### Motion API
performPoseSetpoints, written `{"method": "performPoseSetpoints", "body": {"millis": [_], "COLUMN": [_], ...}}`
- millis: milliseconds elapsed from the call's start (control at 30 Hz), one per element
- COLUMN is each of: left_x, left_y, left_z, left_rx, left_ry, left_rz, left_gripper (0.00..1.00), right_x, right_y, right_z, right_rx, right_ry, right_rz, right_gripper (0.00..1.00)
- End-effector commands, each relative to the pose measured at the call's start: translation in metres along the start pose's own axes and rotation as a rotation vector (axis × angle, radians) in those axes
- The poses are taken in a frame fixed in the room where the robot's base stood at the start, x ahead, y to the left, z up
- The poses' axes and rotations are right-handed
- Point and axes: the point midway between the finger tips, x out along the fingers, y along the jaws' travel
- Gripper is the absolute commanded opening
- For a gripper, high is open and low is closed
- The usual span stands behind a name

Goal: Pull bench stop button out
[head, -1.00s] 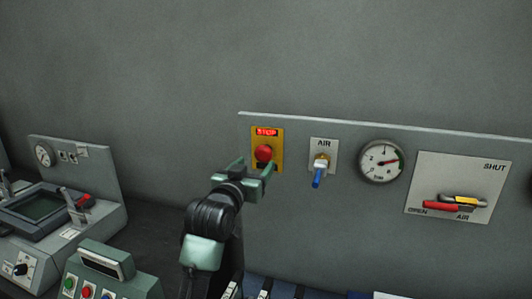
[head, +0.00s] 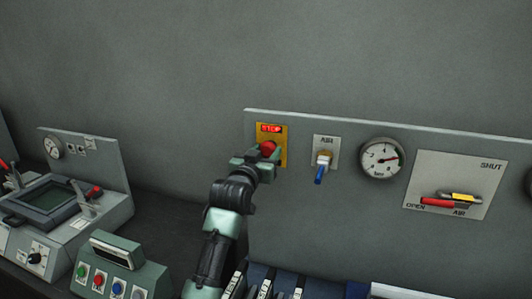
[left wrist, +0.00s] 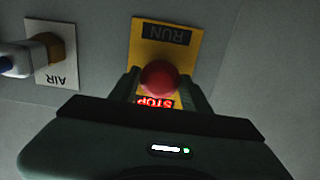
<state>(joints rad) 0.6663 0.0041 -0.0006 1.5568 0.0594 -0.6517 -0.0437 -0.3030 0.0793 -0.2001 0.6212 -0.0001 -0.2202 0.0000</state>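The red stop button (head: 267,148) sits on a yellow plate (head: 285,146) on the grey wall panel, under a lit red STOP sign. In the left wrist view the button (left wrist: 159,77) shows between my fingers, with a dark RUN label (left wrist: 166,34) and the lit STOP sign (left wrist: 155,102). My left gripper (head: 260,156) is at the plate with its fingers open on either side of the button. The left wrist view also shows this gripper (left wrist: 160,90). I cannot tell whether the fingers touch the button. My right gripper is not in view.
Right of the button are an AIR switch with a blue lever (head: 320,173), a round gauge (head: 382,158) and a plate with a red-handled lever (head: 438,202). Consoles with a screen (head: 45,196) and coloured buttons (head: 99,279) stand at the left.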

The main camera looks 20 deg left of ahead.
Motion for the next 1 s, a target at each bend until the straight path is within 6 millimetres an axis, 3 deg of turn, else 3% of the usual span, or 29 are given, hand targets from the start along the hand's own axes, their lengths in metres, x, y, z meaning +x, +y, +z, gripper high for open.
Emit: {"method": "performPoseSetpoints", "body": {"millis": [33,100,667,700,733,1000], "left_x": [0.0,0.0,-0.009,-0.009,-0.009,-0.009], "left_y": [0.0,0.0,0.001,0.001,0.001,0.0], "left_z": [0.001,0.001,0.004,0.004,0.004,0.002], "left_rx": [0.0,0.0,-0.001,-0.001,-0.001,0.0], "left_ry": [-0.001,-0.001,-0.007,-0.007,-0.007,-0.003], "left_rz": [0.0,0.0,0.002,0.002,0.002,0.001], "left_gripper": [0.18,0.0,0.0,0.55,0.63,0.65], "right_x": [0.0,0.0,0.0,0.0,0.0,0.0], "right_y": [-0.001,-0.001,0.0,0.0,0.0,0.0], "right_z": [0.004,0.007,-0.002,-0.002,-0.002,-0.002], "right_rx": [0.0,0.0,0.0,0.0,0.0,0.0], "right_ry": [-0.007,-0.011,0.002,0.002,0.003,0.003], "right_rz": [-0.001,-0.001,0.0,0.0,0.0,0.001], "right_gripper": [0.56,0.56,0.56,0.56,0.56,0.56]}}
